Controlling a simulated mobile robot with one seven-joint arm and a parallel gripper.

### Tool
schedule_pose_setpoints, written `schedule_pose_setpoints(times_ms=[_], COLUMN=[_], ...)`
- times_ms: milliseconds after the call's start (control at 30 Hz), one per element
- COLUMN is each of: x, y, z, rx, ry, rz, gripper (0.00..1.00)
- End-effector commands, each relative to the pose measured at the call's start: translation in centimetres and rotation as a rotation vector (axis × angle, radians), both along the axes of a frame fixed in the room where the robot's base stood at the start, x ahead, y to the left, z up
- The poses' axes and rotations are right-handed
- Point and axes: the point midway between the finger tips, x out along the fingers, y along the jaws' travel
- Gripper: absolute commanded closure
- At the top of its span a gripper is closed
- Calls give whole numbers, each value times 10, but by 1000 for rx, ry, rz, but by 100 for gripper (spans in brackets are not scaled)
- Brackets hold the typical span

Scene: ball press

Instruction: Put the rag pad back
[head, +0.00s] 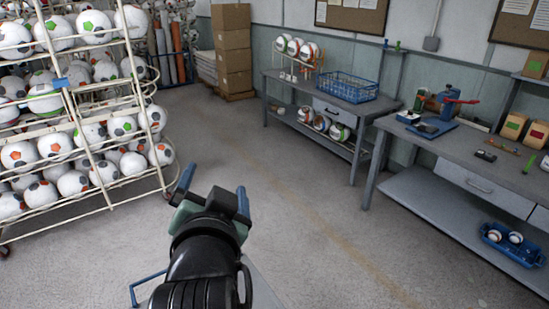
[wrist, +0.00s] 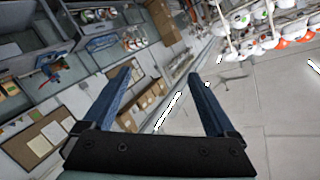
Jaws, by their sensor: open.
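My gripper (head: 214,190) is held over open floor in the lower middle of the head view. Its two blue fingers stand apart with nothing between them; they also show empty in the wrist view (wrist: 160,74). I cannot pick out a rag pad for certain. A blue press (head: 446,104) with a red handle stands on the right workbench (head: 462,152), and a flat dark-blue piece (head: 430,127) lies at its front left. Whether that piece is the pad or part of the press, I cannot tell. My gripper is well away from both.
A white wire rack (head: 98,135) full of balls stands at left. The back bench (head: 300,88) carries a ball stand and a blue wire basket (head: 347,88). Cardboard boxes (head: 233,62) are stacked behind. A blue tray (head: 512,243) sits on the lower right shelf. The middle floor is clear.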

Motion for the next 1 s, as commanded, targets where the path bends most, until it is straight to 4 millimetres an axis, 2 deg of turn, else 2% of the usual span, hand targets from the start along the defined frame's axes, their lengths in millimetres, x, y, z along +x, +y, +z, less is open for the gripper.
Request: schedule_pose_setpoints(times_ms=[33, 100, 200, 300, 333, 400, 533, 1000], x=[-3, -18, -53, -91, -101, -120, -137, -137], y=[-16, -35, -59, -76, -80, -85, -90, -89], z=[52, 118, 196, 249, 260, 280, 295, 295], rx=[-52, -144, -275, -383, -410, -457, -498, -500], ry=[-161, -375, -640, -836, -881, -959, -1024, -1025], rz=[-13, -45, -119, -199, -223, -265, -304, -305], gripper=[8, 8, 8, 8, 8, 8, 8, 8])
